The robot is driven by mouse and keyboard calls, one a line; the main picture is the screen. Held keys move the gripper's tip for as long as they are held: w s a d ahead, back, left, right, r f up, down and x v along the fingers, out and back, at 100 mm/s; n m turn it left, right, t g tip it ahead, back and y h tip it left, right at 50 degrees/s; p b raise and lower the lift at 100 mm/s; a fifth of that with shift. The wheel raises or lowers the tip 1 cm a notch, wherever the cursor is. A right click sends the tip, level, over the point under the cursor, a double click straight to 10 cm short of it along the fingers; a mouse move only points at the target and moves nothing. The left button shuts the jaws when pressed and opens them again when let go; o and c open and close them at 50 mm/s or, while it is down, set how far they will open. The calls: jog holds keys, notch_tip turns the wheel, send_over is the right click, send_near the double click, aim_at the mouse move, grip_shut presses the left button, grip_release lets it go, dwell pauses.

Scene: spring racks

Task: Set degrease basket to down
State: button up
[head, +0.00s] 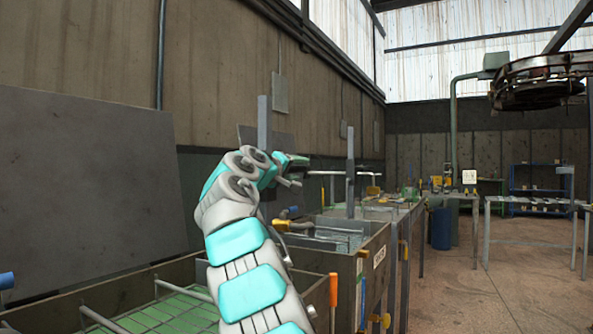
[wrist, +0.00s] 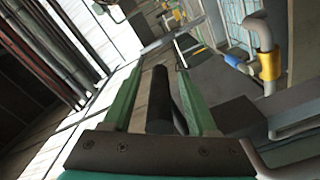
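My gripper (head: 290,165) is at the end of my raised arm in the head view, beside a grey upright post (head: 263,120). In the wrist view its two green fingers (wrist: 163,85) stand apart, on either side of a dark bar (wrist: 158,98). Some gap shows beside the bar, and I cannot tell whether either finger touches it. A tank with liquid (head: 375,245) stands beyond my arm, with a label too small to read. I cannot tell which basket is the degrease basket or its height; my arm hides part of the area.
A nearer tank (head: 100,295) with a green grid inside is at the lower left. Another upright post (head: 350,180) stands beyond my gripper. A yellow-collared pipe (wrist: 268,65) shows in the wrist view. Open floor (head: 500,270) lies to the right, before a table (head: 530,203).

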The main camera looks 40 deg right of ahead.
grip_shut()
dwell(1.3)
